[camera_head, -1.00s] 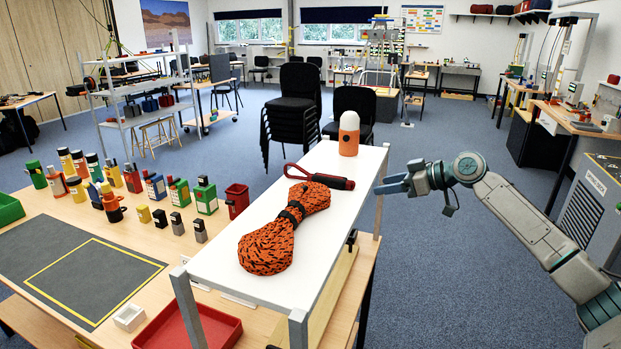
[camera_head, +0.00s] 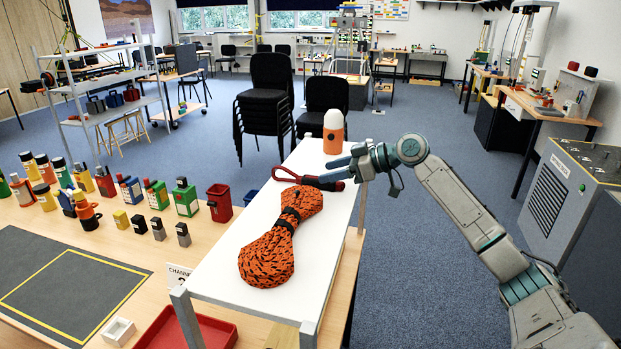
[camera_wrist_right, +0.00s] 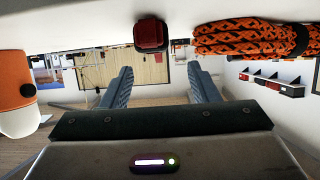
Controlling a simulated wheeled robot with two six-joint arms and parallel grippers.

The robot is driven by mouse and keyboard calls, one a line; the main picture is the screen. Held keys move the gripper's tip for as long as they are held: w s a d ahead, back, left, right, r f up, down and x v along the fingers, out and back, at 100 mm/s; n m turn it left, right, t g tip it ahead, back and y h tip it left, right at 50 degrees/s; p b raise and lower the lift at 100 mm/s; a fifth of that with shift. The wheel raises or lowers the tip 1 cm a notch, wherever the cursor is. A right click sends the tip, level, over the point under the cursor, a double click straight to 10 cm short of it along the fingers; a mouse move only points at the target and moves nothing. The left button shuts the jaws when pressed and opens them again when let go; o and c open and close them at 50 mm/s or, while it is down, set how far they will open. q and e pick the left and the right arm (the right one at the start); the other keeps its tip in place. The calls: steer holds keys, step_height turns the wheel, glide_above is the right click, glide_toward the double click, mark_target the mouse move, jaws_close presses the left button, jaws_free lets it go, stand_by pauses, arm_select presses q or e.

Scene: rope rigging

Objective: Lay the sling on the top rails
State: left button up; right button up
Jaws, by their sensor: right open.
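The sling, a red loop with a dark red sleeve (camera_head: 322,184), lies on the raised white shelf (camera_head: 225,268), behind the orange rope bundle. In the right wrist view the sleeve's end (camera_wrist_right: 151,36) shows above the gap between my fingers. My right gripper (camera_head: 338,169) is open and empty, at the shelf's right edge beside the sleeve. Its two fingers are apart in the right wrist view (camera_wrist_right: 160,86). I cannot tell whether they touch the sling. Which rails are meant is unclear; a grey rack (camera_head: 98,88) with upper rails stands at the back left. My left gripper is not in view.
An orange-and-black rope bundle (camera_head: 268,258) lies on the shelf. An orange bottle with a white top (camera_head: 333,133) stands at its far end. Several small containers stand on the wooden table at left, near a red bin (camera_head: 219,203).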

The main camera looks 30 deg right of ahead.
mark_target(313, 177)
steer(key=shift+w+a+f+p, duration=0.15)
steer(key=shift+w+a+p, duration=0.25)
steer(key=shift+p, duration=0.55)
steer(key=shift+w+a+f+p, duration=0.35)
steer(key=shift+w+f+p, duration=0.1)
steer(key=shift+w, duration=0.2)
steer(key=shift+w+a+f+p, duration=0.3)
steer(key=shift+w+f+p, duration=0.1)
steer(key=shift+w, duration=0.2)
steer(key=shift+w+a+f, duration=0.15)
steer(key=shift+a, duration=0.05)
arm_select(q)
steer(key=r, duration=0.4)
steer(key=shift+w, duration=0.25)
arm_select(e)
steer(key=shift+d, duration=0.1)
steer(key=c, duration=1.1)
